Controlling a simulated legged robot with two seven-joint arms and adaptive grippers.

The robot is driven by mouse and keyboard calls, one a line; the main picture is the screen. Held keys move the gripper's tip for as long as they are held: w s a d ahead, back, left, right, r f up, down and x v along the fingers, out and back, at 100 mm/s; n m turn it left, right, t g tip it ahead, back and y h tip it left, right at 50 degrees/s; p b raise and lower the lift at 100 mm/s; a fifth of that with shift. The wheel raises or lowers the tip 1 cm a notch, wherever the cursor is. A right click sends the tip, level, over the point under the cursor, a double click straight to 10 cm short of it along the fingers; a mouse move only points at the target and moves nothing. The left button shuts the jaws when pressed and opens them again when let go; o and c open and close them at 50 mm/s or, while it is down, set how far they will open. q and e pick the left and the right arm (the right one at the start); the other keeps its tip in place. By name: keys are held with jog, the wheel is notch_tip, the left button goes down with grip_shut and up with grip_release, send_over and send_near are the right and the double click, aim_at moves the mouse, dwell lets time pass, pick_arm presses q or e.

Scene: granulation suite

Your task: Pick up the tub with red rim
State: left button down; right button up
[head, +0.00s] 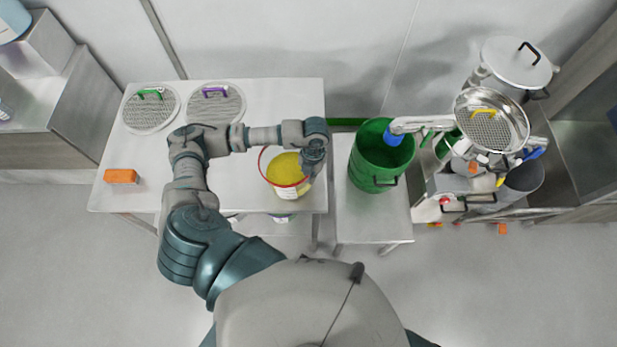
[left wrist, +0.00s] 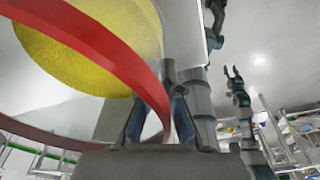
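The tub with red rim (head: 291,188) is a pale round tub with yellow contents, at the right part of the white table in the head view. Its red rim (left wrist: 112,50) crosses the left wrist view closely. My left gripper (head: 313,163) is at the tub's right side. In the left wrist view its fingers (left wrist: 169,88) come together on either side of the rim and wall and look shut on them. Whether the tub touches the table is hard to tell. My right gripper (left wrist: 233,74) shows small in the left wrist view, empty with fingers apart.
The table (head: 145,185) also holds two round sieves (head: 150,107) (head: 215,104) and an orange block (head: 121,176). A green bucket (head: 372,178) stands on a small table (head: 370,228) to the right. A crowded trolley with a sieve (head: 491,121) is farther right.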

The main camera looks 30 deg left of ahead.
pick_arm(q)
jog(key=w+d+r+b, duration=0.1)
jog(key=w+d+b, duration=0.1)
jog(key=d, duration=0.5)
jog(key=w+d+r+b, duration=0.1)
jog(key=w+d+r, duration=0.1)
jog(key=d, duration=0.6)
jog(key=shift+w+d+b, duration=0.2)
jog(key=shift+w+b, duration=0.15)
jog(key=shift+r, duration=0.1)
